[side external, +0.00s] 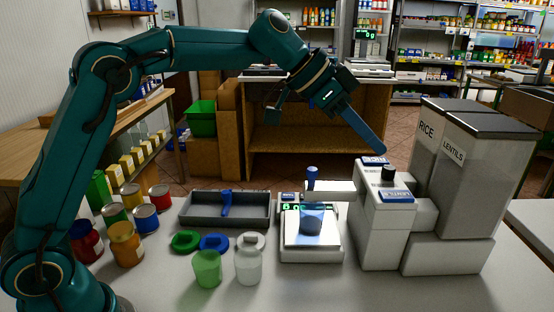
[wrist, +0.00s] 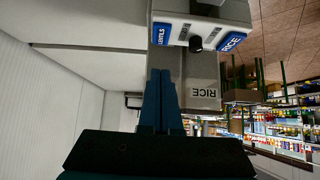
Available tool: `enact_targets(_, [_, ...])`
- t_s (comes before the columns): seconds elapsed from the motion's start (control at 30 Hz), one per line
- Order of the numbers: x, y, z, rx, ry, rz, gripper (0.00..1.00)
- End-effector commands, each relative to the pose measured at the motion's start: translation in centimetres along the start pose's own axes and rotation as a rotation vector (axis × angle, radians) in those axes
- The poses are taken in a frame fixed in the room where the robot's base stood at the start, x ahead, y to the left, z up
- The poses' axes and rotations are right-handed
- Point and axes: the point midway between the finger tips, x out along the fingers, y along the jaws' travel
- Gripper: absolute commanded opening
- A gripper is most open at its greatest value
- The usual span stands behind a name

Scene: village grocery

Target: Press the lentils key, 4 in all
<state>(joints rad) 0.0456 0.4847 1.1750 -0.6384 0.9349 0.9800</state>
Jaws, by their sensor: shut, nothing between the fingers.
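The dispenser (side external: 385,235) stands on the right of the counter, with two blue-labelled keys on top and a black knob (side external: 388,174) between them. The nearer key, beside the lentils bin (side external: 470,165), appears to be the lentils key (side external: 397,196). In the wrist view the lentils key (wrist: 161,34) is at left and the rice key (wrist: 231,41) at right.
A blue cup (side external: 312,218) stands on the scale (side external: 312,250) under the dispenser's spout. The rice bin (side external: 425,130) stands behind the lentils bin. A grey tray (side external: 260,212), green cup (side external: 207,268), white jar (side external: 250,262) and several cans are left of the scale.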

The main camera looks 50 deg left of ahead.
Motion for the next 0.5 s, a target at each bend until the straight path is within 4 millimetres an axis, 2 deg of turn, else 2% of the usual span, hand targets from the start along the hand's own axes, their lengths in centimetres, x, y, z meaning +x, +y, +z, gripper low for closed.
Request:
enact_targets(0.1, [-2.1,-0.1,-0.1,0.0,0.003,-0.004,0.0])
enact_targets(0.2, [-3.1,-0.1,-0.1,0.0,0.002,-0.002,0.0])
enact_targets(0.5, [-3.9,0.0,-0.1,0.0,0.001,0.0,0.0])
